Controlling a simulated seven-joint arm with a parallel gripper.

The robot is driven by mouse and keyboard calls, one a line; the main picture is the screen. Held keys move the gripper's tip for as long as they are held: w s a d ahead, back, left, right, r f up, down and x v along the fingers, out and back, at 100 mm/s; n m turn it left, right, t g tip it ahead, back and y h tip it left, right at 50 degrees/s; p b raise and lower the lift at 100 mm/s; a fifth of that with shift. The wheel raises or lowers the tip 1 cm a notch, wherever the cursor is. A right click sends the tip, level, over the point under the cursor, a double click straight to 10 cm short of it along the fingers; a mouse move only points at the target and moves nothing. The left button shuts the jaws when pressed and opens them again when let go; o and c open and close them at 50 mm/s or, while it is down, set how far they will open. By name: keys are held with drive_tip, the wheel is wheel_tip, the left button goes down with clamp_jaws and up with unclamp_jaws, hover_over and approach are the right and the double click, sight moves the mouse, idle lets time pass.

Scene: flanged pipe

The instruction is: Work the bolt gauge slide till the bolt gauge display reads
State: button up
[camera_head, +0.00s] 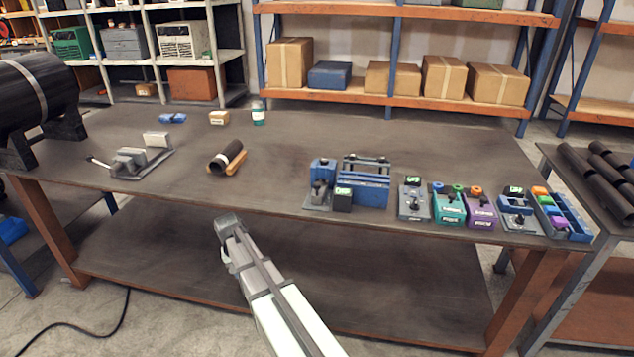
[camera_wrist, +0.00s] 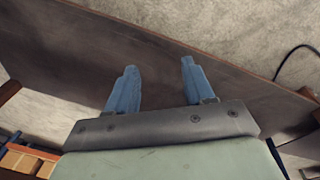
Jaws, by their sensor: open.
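Three small units with lit green displays stand along the table's front right. One is a grey unit (camera_head: 413,203) with a dark knob. One is a dark display box (camera_head: 342,199) beside a blue fixture. One is a grey-blue unit (camera_head: 517,222) farther right. Their labels are too small to read, so I cannot tell which is the bolt gauge, nor make out its slide or reading. My gripper (camera_wrist: 158,68) is open and empty in the wrist view, its blue fingers apart. In the head view my arm's end is at the table's front edge, left of these units.
Teal (camera_head: 449,206) and purple (camera_head: 480,208) bins stand between the units. A blue rack (camera_head: 563,218) is at the right end. A black pipe piece (camera_head: 226,156) lies on a wooden cradle. A grey clamp fixture (camera_head: 135,162) sits left. The table's middle is clear.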

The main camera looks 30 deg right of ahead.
drive_tip(key=w+d+r+m+t, duration=0.1)
drive_tip(key=w+r, duration=0.3)
drive_tip(key=r, duration=0.4)
drive_tip(key=w+d+r+t, duration=0.1)
drive_tip(key=w+r, duration=0.4)
drive_tip(key=r, duration=0.2)
wheel_tip(320, 180, up, 23)
drive_tip(key=m+g+y, duration=0.2)
hover_over(317, 183)
wheel_tip(317, 183, down, 13)
drive_tip(key=shift+s+f, duration=0.1)
drive_tip(key=shift+f, duration=0.1)
clamp_jaws()
